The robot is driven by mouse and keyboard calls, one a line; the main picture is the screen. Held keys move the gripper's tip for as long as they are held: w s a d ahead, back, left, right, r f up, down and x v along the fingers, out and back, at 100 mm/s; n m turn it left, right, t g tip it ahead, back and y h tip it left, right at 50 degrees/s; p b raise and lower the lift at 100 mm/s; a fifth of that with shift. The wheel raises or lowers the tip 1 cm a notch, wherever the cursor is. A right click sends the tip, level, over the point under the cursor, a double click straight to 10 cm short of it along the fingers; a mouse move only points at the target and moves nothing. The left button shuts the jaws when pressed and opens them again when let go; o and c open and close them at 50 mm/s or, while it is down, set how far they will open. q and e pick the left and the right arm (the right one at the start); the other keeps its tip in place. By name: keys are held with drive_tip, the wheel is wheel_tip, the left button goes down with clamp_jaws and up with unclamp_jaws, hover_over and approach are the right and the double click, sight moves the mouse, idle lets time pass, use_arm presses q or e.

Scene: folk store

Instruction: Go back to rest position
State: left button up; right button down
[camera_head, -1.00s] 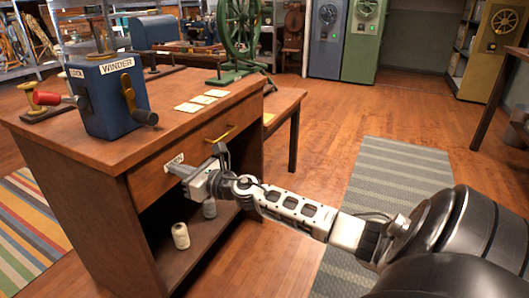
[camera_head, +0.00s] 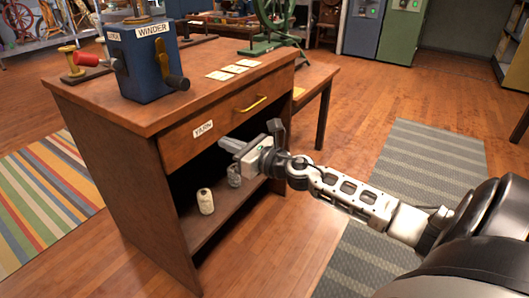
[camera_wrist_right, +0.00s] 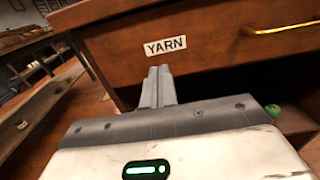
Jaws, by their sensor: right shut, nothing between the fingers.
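My right gripper (camera_head: 228,143) is shut and empty, in front of the wooden desk (camera_head: 190,250), just below the drawer front. It also shows in the right wrist view (camera_wrist_right: 158,75), with its fingertips below the YARN label (camera_wrist_right: 165,46). The drawer (camera_head: 225,122) looks closed, with a brass handle (camera_head: 250,105) to the upper right of the fingers. My right arm reaches in from the lower right. My left gripper is not in view.
A blue winder (camera_head: 145,65) and pale cards (camera_head: 233,70) are on the desktop. A white yarn cone (camera_head: 205,201) and a grey one (camera_head: 234,177) stand on the shelf below. A striped rug (camera_head: 45,200) and grey rug (camera_head: 425,150) flank the desk.

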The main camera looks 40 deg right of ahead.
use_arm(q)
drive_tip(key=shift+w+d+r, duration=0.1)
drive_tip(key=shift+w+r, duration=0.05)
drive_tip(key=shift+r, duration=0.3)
use_arm(e)
drive_tip(key=v, duration=0.7)
